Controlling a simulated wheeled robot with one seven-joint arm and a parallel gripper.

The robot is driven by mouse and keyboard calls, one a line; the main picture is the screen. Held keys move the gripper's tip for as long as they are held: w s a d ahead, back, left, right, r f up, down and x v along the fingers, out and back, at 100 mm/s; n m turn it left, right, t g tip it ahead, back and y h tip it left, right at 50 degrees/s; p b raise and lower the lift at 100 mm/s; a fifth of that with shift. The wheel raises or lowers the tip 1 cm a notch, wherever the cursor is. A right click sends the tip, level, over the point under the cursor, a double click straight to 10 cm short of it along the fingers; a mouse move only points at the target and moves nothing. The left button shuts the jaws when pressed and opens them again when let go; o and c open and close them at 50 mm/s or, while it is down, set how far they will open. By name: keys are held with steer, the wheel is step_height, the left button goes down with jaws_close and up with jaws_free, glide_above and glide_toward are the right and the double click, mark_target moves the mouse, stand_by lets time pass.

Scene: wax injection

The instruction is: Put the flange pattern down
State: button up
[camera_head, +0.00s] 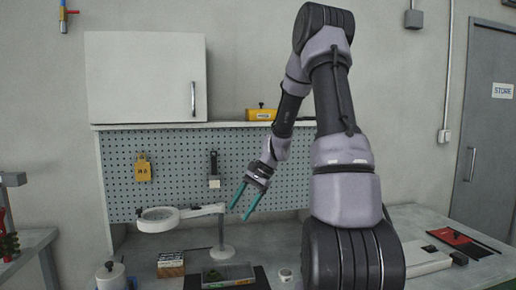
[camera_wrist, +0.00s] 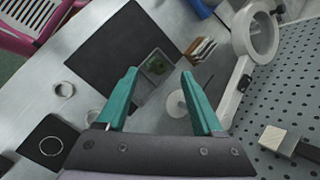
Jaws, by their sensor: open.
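A small green piece, which looks like the flange pattern (camera_head: 213,275), lies in a grey tray (camera_head: 240,283) on the bench; the bottom picture edge cuts the tray. In the wrist view the green piece (camera_wrist: 157,64) shows in one compartment, beyond the fingertips, with the tray rim beside it. My gripper (camera_head: 241,204) is open and empty, its teal fingers pointing down, well above the tray. The fingers also show apart in the wrist view (camera_wrist: 158,76), with nothing between them.
A magnifier on a stand (camera_head: 157,219) rises behind the tray, close to my gripper. A small block rack (camera_head: 170,264) stands left of the tray. A dark mat (camera_wrist: 108,52) lies under the tray. A pegboard (camera_head: 175,170) closes the back. Rings (camera_wrist: 64,89) lie on the bench.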

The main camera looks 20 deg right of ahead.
steer(key=s+a+r+n+t+h, duration=0.3)
steer(key=s+r+n+t, duration=0.3)
steer(key=s+r, duration=1.4)
step_height(320, 180, up, 3)
steer(key=shift+s+f+n+t+h, duration=0.15)
steer(key=shift+n+t+h, duration=0.25)
steer(key=shift+n+h, duration=0.4)
